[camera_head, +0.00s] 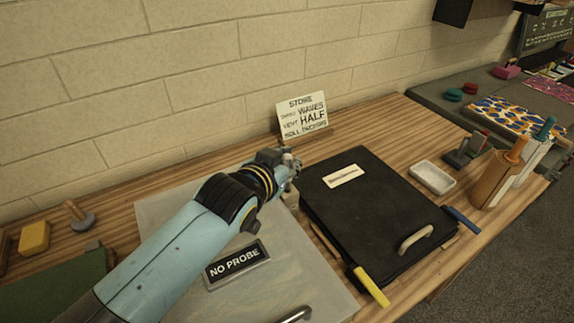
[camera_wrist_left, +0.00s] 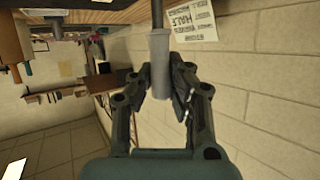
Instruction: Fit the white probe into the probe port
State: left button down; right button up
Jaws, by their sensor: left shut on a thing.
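My left gripper (camera_head: 288,163) reaches in from the left, above the gap between the grey tray lid and the black case. In the left wrist view, my left gripper (camera_wrist_left: 160,85) is shut on a pale grey-white cylinder with a thin rod, which looks like the white probe (camera_wrist_left: 159,48). In the head view the fingers mostly hide the probe. A small pale fitting (camera_head: 291,198) sits just below the gripper; I cannot tell whether it is the probe port, or whether the probe touches it. A black plate (camera_head: 237,265) reads "NO PROBE". My right gripper is not in view.
The grey lid (camera_head: 300,255) lies left of the black case (camera_head: 375,210), which has a pale handle (camera_head: 415,238). A sign (camera_head: 302,115) stands behind against the wall. A yellow-handled tool (camera_head: 371,287) lies in front. A white dish (camera_head: 432,177) is at right.

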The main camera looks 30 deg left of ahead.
pick_arm(q)
jog(key=shift+f+b, duration=0.6)
jog(key=shift+f, duration=0.25)
jog(key=shift+r+p, duration=0.1)
jog(key=shift+p, duration=0.25)
dwell(1.0)
dwell(0.4)
dwell(0.3)
jog(key=shift+r, duration=0.15)
jog(key=shift+p, duration=0.55)
dwell(1.1)
jog(key=shift+f, duration=0.25)
jog(key=shift+w, duration=0.1)
dwell(1.8)
jog(key=shift+f, duration=0.1)
dwell(0.5)
